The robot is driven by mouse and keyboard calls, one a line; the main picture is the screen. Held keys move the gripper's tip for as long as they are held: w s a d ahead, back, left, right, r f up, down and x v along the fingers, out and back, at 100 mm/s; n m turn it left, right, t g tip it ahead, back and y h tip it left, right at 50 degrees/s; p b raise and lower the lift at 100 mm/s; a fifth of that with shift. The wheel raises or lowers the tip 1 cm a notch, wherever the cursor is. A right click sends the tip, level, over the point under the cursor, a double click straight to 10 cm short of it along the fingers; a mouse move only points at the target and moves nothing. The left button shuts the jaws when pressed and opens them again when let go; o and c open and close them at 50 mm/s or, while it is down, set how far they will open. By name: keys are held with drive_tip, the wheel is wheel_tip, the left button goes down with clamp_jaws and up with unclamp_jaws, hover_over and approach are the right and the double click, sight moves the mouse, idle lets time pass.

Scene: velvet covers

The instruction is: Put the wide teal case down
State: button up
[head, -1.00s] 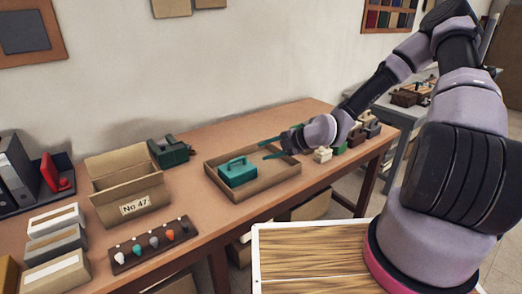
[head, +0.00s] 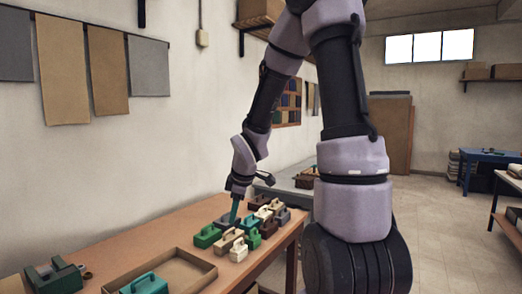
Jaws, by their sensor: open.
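The teal case (head: 146,284) with a handle on top sits in the shallow cardboard tray (head: 196,262) at the bottom of the head view. Its lower part is cut off by the picture edge. My gripper (head: 234,215) points down over the group of small handled cases farther along the table, well apart from the teal case. Its teal fingers are open, and I see nothing held in them. The fingers partly overlap the cases behind, so I cannot tell whether they touch any.
Several handled cases stand close together around my gripper, including a green one (head: 207,236), a cream one (head: 239,250) and a dark red one (head: 269,228). A dark green device (head: 54,277) stands left of the tray. The wooden table (head: 120,248) has bare room behind the tray.

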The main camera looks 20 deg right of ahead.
drive_tip(key=s+d+r+m+t+y, duration=0.1)
drive_tip(key=s+r+m+t, duration=0.1)
drive_tip(key=s+r+m, duration=1.5)
wheel_tip(320, 180, up, 4)
drive_tip(key=shift+s+r, duration=0.2)
drive_tip(key=shift+s, duration=0.4)
